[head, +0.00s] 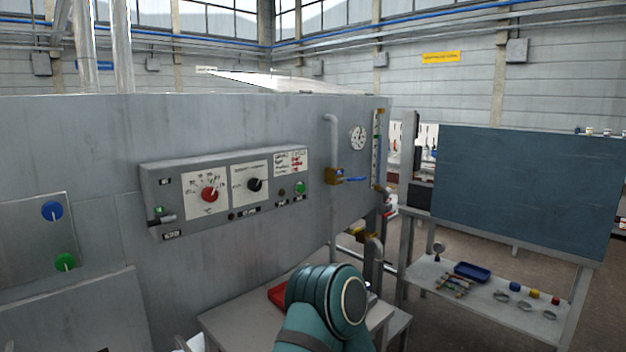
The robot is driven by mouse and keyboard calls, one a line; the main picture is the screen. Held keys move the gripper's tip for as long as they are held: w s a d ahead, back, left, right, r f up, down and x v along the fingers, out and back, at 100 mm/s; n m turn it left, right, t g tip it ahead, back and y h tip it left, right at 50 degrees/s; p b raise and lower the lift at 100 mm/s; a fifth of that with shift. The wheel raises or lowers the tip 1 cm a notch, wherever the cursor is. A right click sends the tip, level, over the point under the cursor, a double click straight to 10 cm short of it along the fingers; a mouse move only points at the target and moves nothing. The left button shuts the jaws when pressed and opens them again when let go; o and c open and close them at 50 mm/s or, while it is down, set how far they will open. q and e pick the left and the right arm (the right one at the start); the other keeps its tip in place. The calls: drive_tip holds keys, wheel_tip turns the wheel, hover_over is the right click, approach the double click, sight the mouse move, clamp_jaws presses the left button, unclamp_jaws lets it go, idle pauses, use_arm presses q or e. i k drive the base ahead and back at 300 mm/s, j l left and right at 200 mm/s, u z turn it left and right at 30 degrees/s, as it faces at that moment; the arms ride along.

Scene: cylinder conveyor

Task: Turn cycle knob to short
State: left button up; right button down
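A grey control panel (150,182) is mounted on the grey machine wall. On it, a red knob (209,194) sits on a white dial plate at the left. A black knob (255,185) sits on a second white plate to its right. The lettering on both plates is too small to read, so I cannot tell which knob is the cycle knob or its setting. Neither gripper shows in the head view. A teal link of my own arm rises at the bottom centre, below and right of the panel, apart from it.
A green button (300,188) and a small lever (160,217) are on the panel. A vertical pipe with a blue-handled valve (354,179) stands right of it. A small table (235,320) is below. A workbench (480,302) stands at right.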

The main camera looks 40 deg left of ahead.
sight(254, 185)
drive_tip(key=i+u, duration=0.15)
drive_tip(key=i, duration=0.3)
drive_tip(key=i+l+u, duration=0.15)
drive_tip(key=i, duration=0.3)
drive_tip(key=i+l+u, duration=0.1)
drive_tip(key=i, duration=0.35)
drive_tip(key=i+l+u, duration=0.15)
drive_tip(key=u, duration=0.3)
drive_tip(key=i+l+u, duration=0.25)
drive_tip(key=u, duration=0.15)
drive_tip(key=i+l+u, duration=0.3)
drive_tip(key=u, duration=0.15)
drive_tip(key=i+l+u, duration=0.15)
drive_tip(key=l+u, duration=0.3)
drive_tip(key=i+l+u, duration=0.1)
drive_tip(key=l+u, duration=0.15)
drive_tip(key=u, duration=0.15)
